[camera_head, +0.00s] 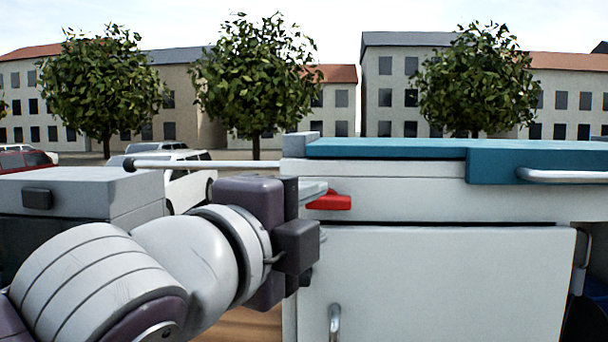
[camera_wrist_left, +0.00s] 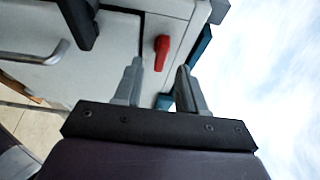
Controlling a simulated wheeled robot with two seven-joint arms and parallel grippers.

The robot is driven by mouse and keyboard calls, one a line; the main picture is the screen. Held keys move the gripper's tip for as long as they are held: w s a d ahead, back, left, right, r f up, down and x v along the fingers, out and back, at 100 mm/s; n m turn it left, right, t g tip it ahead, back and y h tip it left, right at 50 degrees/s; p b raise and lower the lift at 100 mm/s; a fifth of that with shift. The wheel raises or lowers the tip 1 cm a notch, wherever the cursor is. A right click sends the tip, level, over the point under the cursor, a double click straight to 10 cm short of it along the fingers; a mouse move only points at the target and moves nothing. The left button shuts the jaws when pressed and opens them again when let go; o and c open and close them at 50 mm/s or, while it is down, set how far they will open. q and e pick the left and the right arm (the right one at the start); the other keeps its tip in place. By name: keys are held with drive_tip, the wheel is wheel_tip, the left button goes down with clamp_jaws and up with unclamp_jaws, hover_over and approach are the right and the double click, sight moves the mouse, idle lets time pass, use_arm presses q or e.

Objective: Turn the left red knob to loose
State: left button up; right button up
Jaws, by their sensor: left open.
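The red knob (camera_head: 332,202) sits on the upper left of the white cabinet front, just under the top edge. It also shows in the left wrist view (camera_wrist_left: 162,52), as a short red lever beyond the fingertips. My left gripper (camera_head: 314,190) is right beside the knob in the head view, and its wrist hides the area to the left. In the left wrist view my left gripper (camera_wrist_left: 160,74) has its two grey fingers apart, with nothing between them. The knob lies ahead of the gap between them. Contact is not visible. My right gripper is not in view.
The white cabinet door (camera_head: 440,280) is below the knob, with a metal handle (camera_head: 335,322) low on its left. A teal top (camera_head: 400,148) covers the cabinet.

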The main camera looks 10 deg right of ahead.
sight(324, 205)
use_arm(q)
drive_tip(key=p+x, duration=0.1)
drive_tip(key=x, duration=0.2)
drive_tip(key=shift+w+d+r, duration=0.1)
drive_tip(key=shift+r, duration=0.1)
drive_tip(key=shift+w+f, duration=0.1)
drive_tip(key=shift+w, duration=0.35)
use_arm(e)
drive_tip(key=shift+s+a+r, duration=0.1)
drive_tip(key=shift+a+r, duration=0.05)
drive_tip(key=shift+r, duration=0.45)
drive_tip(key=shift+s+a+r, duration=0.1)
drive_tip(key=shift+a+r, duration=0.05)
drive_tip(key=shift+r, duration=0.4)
use_arm(q)
drive_tip(key=shift+d, duration=0.15)
